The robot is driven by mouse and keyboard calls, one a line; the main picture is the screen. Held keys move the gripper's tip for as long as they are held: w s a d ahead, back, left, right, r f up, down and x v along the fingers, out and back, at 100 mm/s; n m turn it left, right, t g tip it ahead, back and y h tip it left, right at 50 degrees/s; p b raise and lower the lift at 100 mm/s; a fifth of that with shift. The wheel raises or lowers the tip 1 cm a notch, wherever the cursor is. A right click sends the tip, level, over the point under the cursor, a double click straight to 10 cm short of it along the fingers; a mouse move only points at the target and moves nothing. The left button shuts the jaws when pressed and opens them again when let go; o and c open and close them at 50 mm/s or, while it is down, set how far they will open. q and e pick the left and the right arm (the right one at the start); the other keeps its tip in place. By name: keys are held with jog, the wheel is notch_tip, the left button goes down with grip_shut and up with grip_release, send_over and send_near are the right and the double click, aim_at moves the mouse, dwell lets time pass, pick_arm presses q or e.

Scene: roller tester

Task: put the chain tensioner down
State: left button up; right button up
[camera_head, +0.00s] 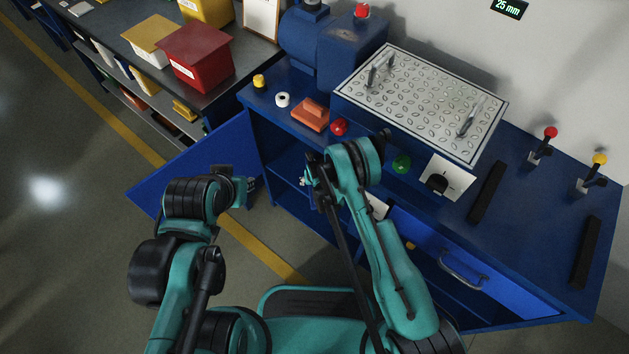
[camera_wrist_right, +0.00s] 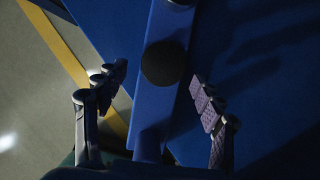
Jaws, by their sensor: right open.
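A blue bar with a black round disc (camera_wrist_right: 163,63) runs between the fingers of my right gripper (camera_wrist_right: 155,105) in the right wrist view. It looks like the chain tensioner, but I cannot be sure. The fingers are apart, with a gap on both sides of the bar. In the head view my right gripper (camera_head: 312,180) is at the open front of the blue cabinet, and the bar is not clearly visible there. My left gripper (camera_head: 240,184) is near the open blue door, its fingers too dark to read.
The blue bench (camera_head: 530,240) carries a patterned metal plate (camera_head: 425,95), an orange block (camera_head: 310,115), a red knob (camera_head: 338,127) and a green knob (camera_head: 401,164). The cabinet door (camera_head: 195,170) stands open at left. A drawer (camera_head: 470,270) with a handle juts out at right.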

jog(key=p+v, duration=0.1)
jog(key=v, duration=0.4)
jog(key=shift+p, duration=0.3)
jog(key=shift+s+r, duration=0.2)
jog(key=shift+r, duration=0.3)
